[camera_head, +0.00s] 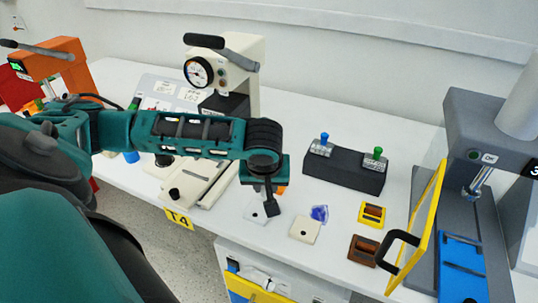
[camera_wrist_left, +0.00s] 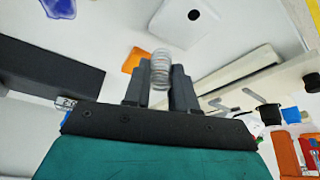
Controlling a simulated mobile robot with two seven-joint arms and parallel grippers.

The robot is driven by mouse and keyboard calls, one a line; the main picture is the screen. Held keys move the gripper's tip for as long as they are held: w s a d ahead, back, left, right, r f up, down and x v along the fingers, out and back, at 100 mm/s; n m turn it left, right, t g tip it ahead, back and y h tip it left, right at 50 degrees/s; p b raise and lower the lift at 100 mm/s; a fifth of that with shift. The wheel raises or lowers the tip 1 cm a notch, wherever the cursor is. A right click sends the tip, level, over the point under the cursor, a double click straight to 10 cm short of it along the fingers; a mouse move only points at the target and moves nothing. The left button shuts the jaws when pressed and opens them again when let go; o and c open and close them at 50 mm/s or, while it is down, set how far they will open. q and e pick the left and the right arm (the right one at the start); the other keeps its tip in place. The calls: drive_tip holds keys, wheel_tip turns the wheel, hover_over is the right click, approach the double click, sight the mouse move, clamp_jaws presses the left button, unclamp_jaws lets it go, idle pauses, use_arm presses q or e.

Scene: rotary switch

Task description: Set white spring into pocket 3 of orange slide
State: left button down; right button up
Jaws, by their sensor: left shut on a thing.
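My left gripper (camera_head: 269,206) hangs over the white table, pointing down. In the left wrist view its two dark fingers (camera_wrist_left: 160,85) are shut on a pale, coiled white spring (camera_wrist_left: 160,68), whose coils stick out past the fingertips. The spring cannot be made out in the head view. A small orange piece (camera_wrist_left: 134,60), perhaps the orange slide, lies on the table beside the spring in the left wrist view. In the head view only an orange bit (camera_head: 282,190) shows behind my gripper. Its pockets cannot be told. My right gripper is not in view.
A white plate (camera_head: 304,229), a blue translucent piece (camera_head: 319,214), a yellow-framed part (camera_head: 372,214) and a brown block (camera_head: 363,249) lie to the right. A black switch block (camera_head: 345,172) stands behind. A grey press (camera_head: 480,125) with a yellow guard (camera_head: 418,235) stands far right.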

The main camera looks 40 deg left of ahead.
use_arm(q)
drive_tip(key=w+a, duration=0.3)
drive_tip(key=w, duration=0.1)
drive_tip(key=w+a, duration=0.4)
drive_tip(key=w+a+b, duration=0.1)
drive_tip(key=w+a, duration=0.3)
drive_tip(key=w, duration=0.1)
drive_tip(key=shift+w+a, duration=0.3)
drive_tip(key=shift+w, duration=0.1)
wheel_tip(320, 180, down, 2)
drive_tip(key=shift+f+p, duration=0.1)
drive_tip(key=shift+p, duration=0.25)
drive_tip(key=shift+f, duration=0.45)
drive_tip(key=shift+f, duration=0.1)
drive_tip(key=c, duration=0.9)
unclamp_jaws()
